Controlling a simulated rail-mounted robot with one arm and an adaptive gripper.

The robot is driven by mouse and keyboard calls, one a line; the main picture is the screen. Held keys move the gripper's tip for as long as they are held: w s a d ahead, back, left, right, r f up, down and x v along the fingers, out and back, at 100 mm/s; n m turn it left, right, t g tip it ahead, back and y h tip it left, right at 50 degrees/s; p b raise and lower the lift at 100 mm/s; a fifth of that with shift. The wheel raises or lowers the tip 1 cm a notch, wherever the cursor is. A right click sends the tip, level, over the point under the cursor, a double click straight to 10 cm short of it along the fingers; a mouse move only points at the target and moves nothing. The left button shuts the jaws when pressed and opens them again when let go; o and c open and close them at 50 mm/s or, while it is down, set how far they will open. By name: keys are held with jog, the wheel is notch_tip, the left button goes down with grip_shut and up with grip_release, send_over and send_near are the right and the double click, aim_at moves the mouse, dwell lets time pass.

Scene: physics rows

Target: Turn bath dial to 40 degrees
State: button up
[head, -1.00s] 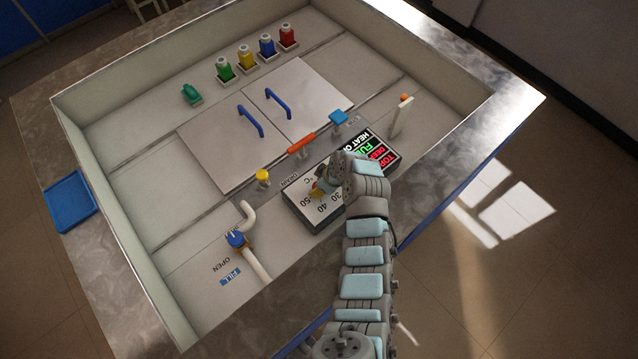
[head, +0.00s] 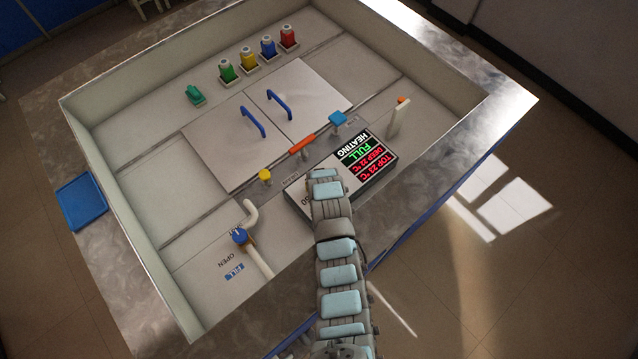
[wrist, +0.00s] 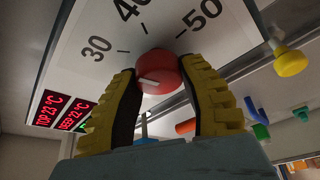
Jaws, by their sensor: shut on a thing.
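The bath dial (wrist: 160,70) is a round red knob with a short white mark on its lower left side in the wrist view. It sits on a pale panel (wrist: 85,55) printed with 30, 40 and 50. My gripper (wrist: 157,76) has its two yellow-and-black fingers shut on the knob, one on each side. I cannot tell which number the mark points to. In the head view my arm covers the knob, the fingers and most of the scale. The display (head: 365,155) beside the scale reads HEATING, FULL, TOP 23 °C and DEEP 22 °C.
A yellow knob (head: 265,176), an orange handle (head: 302,145) and a blue knob (head: 338,118) stand behind the panel.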

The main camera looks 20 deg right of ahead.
jog(key=m, duration=0.1)
jog(key=m+h+b, duration=0.1)
jog(key=m, duration=0.1)
jog(key=m+g+b, duration=0.1)
jog(key=shift+a+f+m+h, duration=0.1)
jog(key=shift+f+m+h, duration=0.2)
jog(key=shift+f, duration=0.05)
jog(key=m+b, duration=0.3)
jog(key=b, duration=0.1)
jog(key=shift+g+h, duration=0.4)
jog(key=shift+r+m, duration=0.15)
jog(key=shift+m, duration=0.15)
jog(key=shift+r+b, duration=0.1)
jog(key=shift+b, duration=0.2)
jog(key=o, duration=1.2)
jog(key=shift+r, duration=0.1)
jog(key=shift+v, duration=5.95)
